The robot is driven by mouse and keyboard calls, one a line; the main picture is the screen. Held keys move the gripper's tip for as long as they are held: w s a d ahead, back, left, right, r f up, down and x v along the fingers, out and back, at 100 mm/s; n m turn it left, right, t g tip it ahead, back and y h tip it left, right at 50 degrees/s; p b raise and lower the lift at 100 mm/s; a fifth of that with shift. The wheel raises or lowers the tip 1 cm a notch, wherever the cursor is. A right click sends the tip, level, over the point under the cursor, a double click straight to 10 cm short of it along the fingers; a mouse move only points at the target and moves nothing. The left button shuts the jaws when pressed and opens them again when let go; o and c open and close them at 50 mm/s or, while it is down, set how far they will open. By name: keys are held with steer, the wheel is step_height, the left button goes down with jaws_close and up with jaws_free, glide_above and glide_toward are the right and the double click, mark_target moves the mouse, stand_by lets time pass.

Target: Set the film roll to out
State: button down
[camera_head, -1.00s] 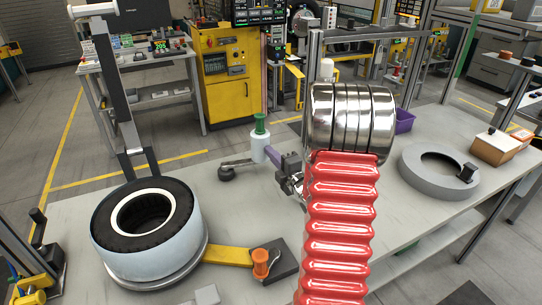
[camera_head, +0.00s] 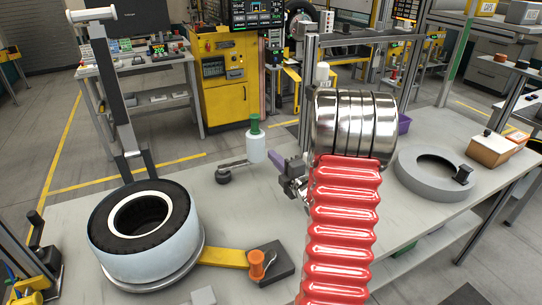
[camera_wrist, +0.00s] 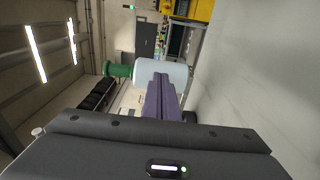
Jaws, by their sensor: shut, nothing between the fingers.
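The film roll (camera_head: 256,148) is a pale upright cylinder with a green top, on a dark swing arm (camera_head: 233,165) at the back edge of the table. In the wrist view, the roll (camera_wrist: 160,71) lies sideways, its green end (camera_wrist: 118,71) to the left. My gripper (camera_head: 271,153) has purple fingers, shut and empty, just right of the roll in the head view. In the wrist view, the fingers (camera_wrist: 158,80) point at the roll and cover part of it. I cannot tell whether they touch it.
A tyre (camera_head: 178,221) wrapped in pale film sits on a round turntable at left, below a dark post (camera_head: 117,105). A yellow bar (camera_head: 225,257) with an orange knob (camera_head: 256,264) is in front. A grey ring (camera_head: 430,187) lies at right. My red arm covers the table's middle.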

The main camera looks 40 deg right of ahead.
steer(key=d+v, duration=0.2)
steer(key=v, duration=0.8)
steer(key=shift+s, duration=0.4)
steer(key=shift+a, duration=0.15)
steer(key=w+a+r+m+g+h, duration=0.1)
steer(key=w+a+r+m+g, duration=0.15)
steer(key=a+r+m, duration=0.35)
steer(key=w+a+r+m+g, duration=0.2)
steer(key=a+m+g, duration=0.15)
steer(key=a, duration=0.55)
steer(key=s+a+m+g+y, duration=0.2)
steer(key=s+a+m+g, duration=0.1)
steer(key=s+a, duration=0.6)
steer(key=s+a+m+g+y, duration=0.3)
steer(key=s+a, duration=0.5)
steer(key=a, duration=0.6)
steer(key=shift+s+r, duration=0.25)
steer(key=shift+s, duration=0.15)
